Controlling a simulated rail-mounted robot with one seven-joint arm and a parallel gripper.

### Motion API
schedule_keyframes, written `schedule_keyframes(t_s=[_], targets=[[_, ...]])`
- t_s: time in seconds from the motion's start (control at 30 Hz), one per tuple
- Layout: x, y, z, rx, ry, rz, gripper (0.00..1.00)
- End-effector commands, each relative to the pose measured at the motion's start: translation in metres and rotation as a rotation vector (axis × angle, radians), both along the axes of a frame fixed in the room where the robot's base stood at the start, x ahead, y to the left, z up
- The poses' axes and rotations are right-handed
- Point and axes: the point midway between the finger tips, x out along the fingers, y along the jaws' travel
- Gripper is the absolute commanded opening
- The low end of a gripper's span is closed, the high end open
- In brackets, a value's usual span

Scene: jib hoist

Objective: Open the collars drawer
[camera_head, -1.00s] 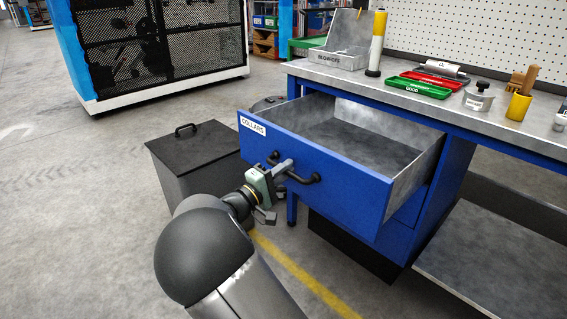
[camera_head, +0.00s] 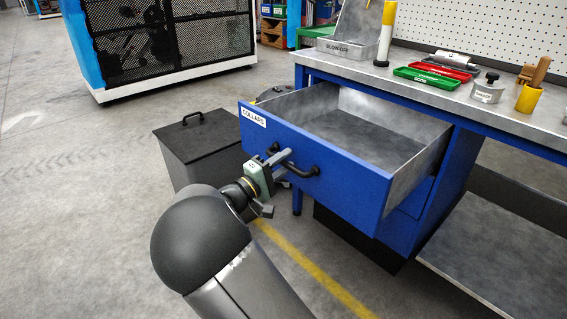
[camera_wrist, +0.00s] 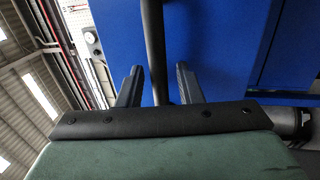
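The collars drawer (camera_head: 318,160) is blue with a grey metal inside and a white COLLARS label (camera_head: 253,115). It stands pulled well out from under the bench, and its inside looks empty. Its dark bar handle (camera_head: 305,171) is on the front face. My gripper (camera_head: 282,160) is at the left part of this handle. In the wrist view, the two fingers of my gripper (camera_wrist: 159,82) stand apart, with the handle bar (camera_wrist: 153,45) running between them. Narrow gaps show on both sides of the bar.
A dark lidded bin (camera_head: 200,148) stands on the floor left of the drawer. The blue workbench (camera_head: 470,108) carries a BLOW-OFF box (camera_head: 343,49), a green tray (camera_head: 427,78), a red tray (camera_head: 440,69) and a yellow cup (camera_head: 527,98). The floor at the front left is clear.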

Motion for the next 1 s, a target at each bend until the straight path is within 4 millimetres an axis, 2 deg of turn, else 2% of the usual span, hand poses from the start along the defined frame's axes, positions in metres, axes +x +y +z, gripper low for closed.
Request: schedule_keyframes(t_s=[0.17, 0.27, 0.7, 1.0], targets=[[-0.005, 0.005, 0.000, -0.002, 0.000, 0.001, 0.33], [-0.015, 0.016, -0.003, -0.001, 0.003, 0.003, 0.33], [-0.085, 0.091, -0.022, -0.001, 0.001, 0.005, 0.33], [-0.114, 0.121, -0.032, -0.001, 0.001, 0.001, 0.33]])
